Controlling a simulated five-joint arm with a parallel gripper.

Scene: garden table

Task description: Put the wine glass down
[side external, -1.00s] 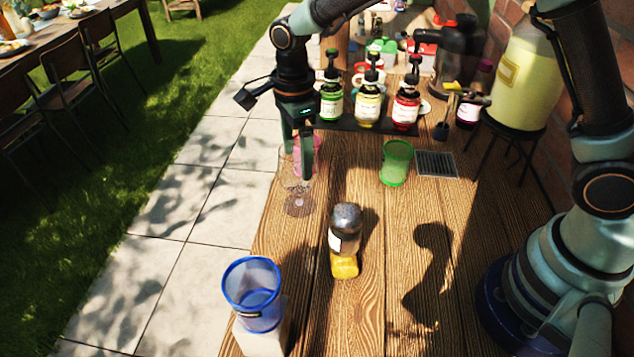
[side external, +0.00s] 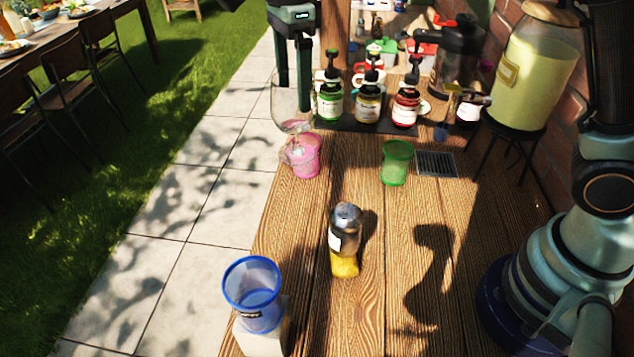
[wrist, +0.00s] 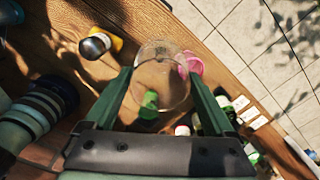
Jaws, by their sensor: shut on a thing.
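The clear wine glass (side external: 290,108) is upright in the side view, its bowl between the fingers of my gripper (side external: 293,100). My gripper is shut on the bowl from above. The stem and foot overlap the pink cup (side external: 305,160) in that view, and the foot appears raised off the wooden table (side external: 300,215). I cannot tell how far glass and cup are apart. In the wrist view the glass (wrist: 160,75) is seen as a round outline between the two green fingers (wrist: 160,100), with the pink cup (wrist: 190,63) beside it.
A green cup (side external: 397,163) stands at centre right by a drain grate (side external: 436,164). A silver-topped shaker (side external: 345,228) and a blue cup (side external: 252,290) stand nearer the camera. Labelled pump bottles (side external: 368,104) line the back. Wood between the pink cup and the shaker is bare.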

